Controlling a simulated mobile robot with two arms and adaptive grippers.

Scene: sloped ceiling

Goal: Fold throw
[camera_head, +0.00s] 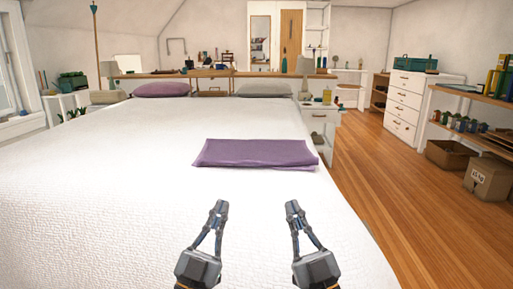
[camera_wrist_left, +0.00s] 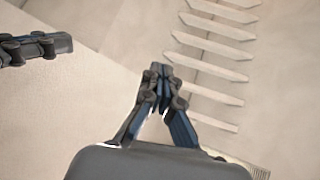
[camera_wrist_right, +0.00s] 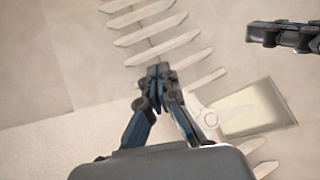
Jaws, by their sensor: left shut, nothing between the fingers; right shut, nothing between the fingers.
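The purple throw (camera_head: 255,153) lies on the white bed near its right edge, as a flat rectangular folded bundle with layered edges on its right end. My left gripper (camera_head: 220,206) and my right gripper (camera_head: 292,206) are raised in front of the throw, apart from it, on its near side. Both are shut and empty. In the left wrist view my left gripper's fingertips (camera_wrist_left: 161,72) meet. In the right wrist view my right gripper's fingertips (camera_wrist_right: 158,70) meet too. The throw does not show in either wrist view.
The white bed (camera_head: 100,190) is broad and bare around the throw. A purple pillow (camera_head: 161,90) and a pale pillow (camera_head: 264,89) lie at its far end. A white nightstand (camera_head: 321,120) stands at the far right corner. Wooden floor (camera_head: 400,180) is open on the right, before shelves (camera_head: 480,135).

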